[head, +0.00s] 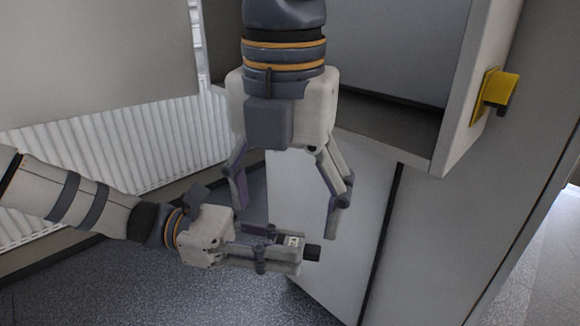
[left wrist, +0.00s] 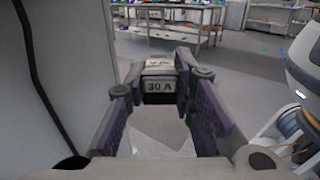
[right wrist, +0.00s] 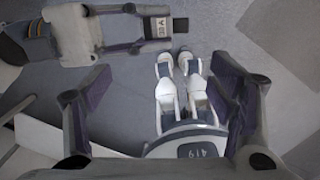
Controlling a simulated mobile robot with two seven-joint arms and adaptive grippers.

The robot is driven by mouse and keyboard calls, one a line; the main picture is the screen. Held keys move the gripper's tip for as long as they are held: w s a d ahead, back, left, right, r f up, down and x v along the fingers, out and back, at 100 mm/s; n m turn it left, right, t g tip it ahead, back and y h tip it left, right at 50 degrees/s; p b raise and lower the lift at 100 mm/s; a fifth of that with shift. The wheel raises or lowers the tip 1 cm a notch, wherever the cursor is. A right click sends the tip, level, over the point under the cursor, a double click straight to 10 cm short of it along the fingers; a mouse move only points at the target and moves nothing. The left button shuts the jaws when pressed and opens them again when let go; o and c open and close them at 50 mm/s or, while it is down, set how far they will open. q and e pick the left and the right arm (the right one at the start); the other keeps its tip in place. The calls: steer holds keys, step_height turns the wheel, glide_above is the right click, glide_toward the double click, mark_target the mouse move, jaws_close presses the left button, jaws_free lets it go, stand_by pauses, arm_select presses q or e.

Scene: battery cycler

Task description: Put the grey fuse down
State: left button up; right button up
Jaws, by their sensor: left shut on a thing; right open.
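The grey fuse (head: 291,241) has a pale label and a black end; the label reads "30 A" in the left wrist view (left wrist: 160,85). My left gripper (head: 275,253) is shut on it and holds it in the air above the floor, with the black end sticking out beyond the fingertips. The fuse also shows at the top of the right wrist view (right wrist: 158,27). My right gripper (head: 287,215) hangs pointing down above the left one. Its fingers are spread and hold nothing. The fuse's middle is partly hidden by the left fingers.
A grey cabinet (head: 435,240) with an open compartment (head: 390,118) stands at the right, with a yellow fitting (head: 497,88) on its side. A white radiator (head: 120,140) is at the left. The left wrist view shows a loaded bench (left wrist: 180,18) far off across open floor.

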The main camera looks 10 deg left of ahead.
mark_target(292, 244)
steer(key=shift+n+t, duration=0.5)
steer(key=shift+n, duration=0.2)
steer(key=w+f, duration=0.1)
steer(key=f, duration=0.2)
steer(key=w+f, duration=0.1)
steer(key=f, duration=0.2)
steer(key=w+f, duration=0.1)
steer(key=f, duration=0.2)
steer(key=shift+d, duration=0.15)
arm_select(q)
steer(key=shift+o, duration=0.2)
arm_select(e)
steer(key=c, duration=1.2)
arm_select(q)
steer(key=o, duration=0.9)
arm_select(e)
steer(key=shift+c, duration=0.2)
